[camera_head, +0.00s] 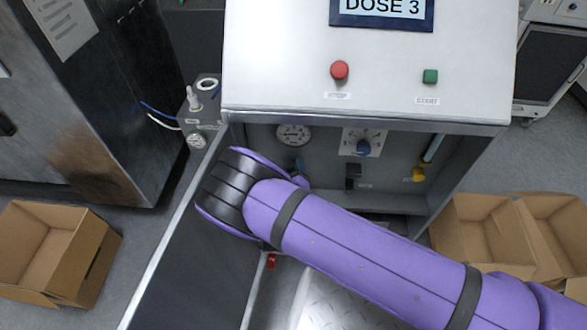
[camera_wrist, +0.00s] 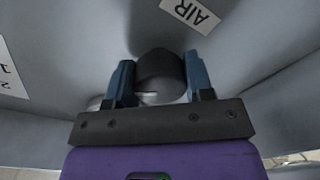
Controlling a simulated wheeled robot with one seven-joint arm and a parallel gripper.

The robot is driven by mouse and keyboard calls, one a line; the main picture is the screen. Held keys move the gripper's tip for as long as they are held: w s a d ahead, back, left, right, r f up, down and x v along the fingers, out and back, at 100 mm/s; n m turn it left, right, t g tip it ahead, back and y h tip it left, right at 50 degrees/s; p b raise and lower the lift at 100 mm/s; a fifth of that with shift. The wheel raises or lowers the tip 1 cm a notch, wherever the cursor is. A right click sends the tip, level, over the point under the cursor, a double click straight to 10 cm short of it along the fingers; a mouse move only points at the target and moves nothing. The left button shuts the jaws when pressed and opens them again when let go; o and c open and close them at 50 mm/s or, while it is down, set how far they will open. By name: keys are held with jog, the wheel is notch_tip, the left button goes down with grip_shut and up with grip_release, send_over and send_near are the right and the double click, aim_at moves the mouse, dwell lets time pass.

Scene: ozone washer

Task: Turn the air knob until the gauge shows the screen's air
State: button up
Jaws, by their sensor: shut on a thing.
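The air knob (camera_wrist: 160,66) is a dark round knob beside a white AIR label (camera_wrist: 190,14) in the wrist view. My gripper (camera_wrist: 158,75) has one blue finger on each side of the knob and is shut on it. In the head view my purple arm hides the knob and most of the gripper; a bit of dark blue shows below the gauge. The round white gauge (camera_head: 294,134) is in the recessed panel; its needle and numbers are too small to read. The screen (camera_head: 382,12) shows "DOSE 3", and its upper part is cut off.
A red button (camera_head: 339,70) and a green button (camera_head: 430,76) sit above. An open door (camera_head: 190,265) stands left of my arm. Cardboard boxes lie on both sides.

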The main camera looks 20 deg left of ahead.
jog(key=m, duration=0.3)
jog(key=shift+m, duration=0.4)
jog(key=m, duration=0.3)
jog(key=shift+m, duration=0.4)
jog(key=m, duration=0.3)
jog(key=shift+d+m, duration=0.1)
jog(key=shift+m, duration=0.2)
jog(key=shift+m+h, duration=0.3)
jog(key=shift+m, duration=1.5)
jog(key=o, duration=0.9)
